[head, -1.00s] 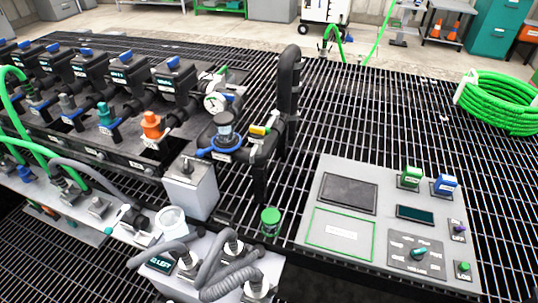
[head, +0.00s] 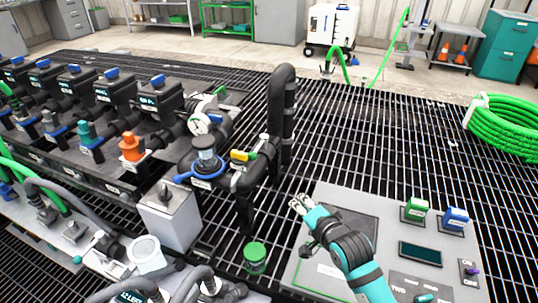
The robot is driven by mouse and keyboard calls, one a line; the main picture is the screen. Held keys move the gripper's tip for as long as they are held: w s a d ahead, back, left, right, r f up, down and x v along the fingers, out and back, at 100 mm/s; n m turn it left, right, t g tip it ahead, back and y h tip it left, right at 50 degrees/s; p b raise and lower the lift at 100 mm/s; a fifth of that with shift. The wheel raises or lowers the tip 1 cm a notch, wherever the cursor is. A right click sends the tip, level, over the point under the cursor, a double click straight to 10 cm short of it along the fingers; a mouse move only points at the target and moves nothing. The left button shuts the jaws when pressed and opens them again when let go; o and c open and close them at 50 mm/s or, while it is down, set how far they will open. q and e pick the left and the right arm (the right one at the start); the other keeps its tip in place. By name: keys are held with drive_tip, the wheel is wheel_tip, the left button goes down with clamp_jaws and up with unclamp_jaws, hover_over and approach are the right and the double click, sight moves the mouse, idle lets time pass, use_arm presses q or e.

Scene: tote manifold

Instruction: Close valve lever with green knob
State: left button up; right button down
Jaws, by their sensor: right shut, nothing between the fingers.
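A small yellow-and-green handle (head: 243,156) sits on the black pipework beside the blue-ringed valve, left of the tall bent pipe. I cannot tell for certain which is the valve lever with green knob. My right gripper (head: 298,204) is shut and empty above the left part of the control panel. It is apart from both handles, to their right. My left gripper is not in view.
The tall black bent pipe (head: 283,90) stands between the pipework and open grating. A green-lidded jar (head: 255,257) and a grey box (head: 170,217) stand in front of the pipework. The control panel (head: 384,215) is at right. A green hose coil (head: 505,125) lies far right.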

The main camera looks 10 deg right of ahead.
drive_tip(key=w+r+m+t, duration=0.3)
drive_tip(key=w+r, duration=0.1)
drive_tip(key=r, duration=0.3)
drive_tip(key=b, duration=0.2)
approach(259, 147)
drive_tip(key=w+d, duration=0.3)
drive_tip(key=d, duration=0.1)
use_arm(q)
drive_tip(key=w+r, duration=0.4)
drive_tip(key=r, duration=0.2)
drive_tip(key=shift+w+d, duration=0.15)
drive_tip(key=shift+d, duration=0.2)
use_arm(e)
drive_tip(key=shift+g+y, duration=0.3)
drive_tip(key=shift+y, duration=0.1)
drive_tip(key=shift+w+a+f, duration=0.35)
drive_tip(key=shift+w+a, duration=0.45)
drive_tip(key=shift+w+a+f, duration=0.35)
drive_tip(key=shift+w+a, duration=0.45)
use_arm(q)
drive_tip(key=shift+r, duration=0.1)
use_arm(e)
drive_tip(key=shift+a, duration=0.2)
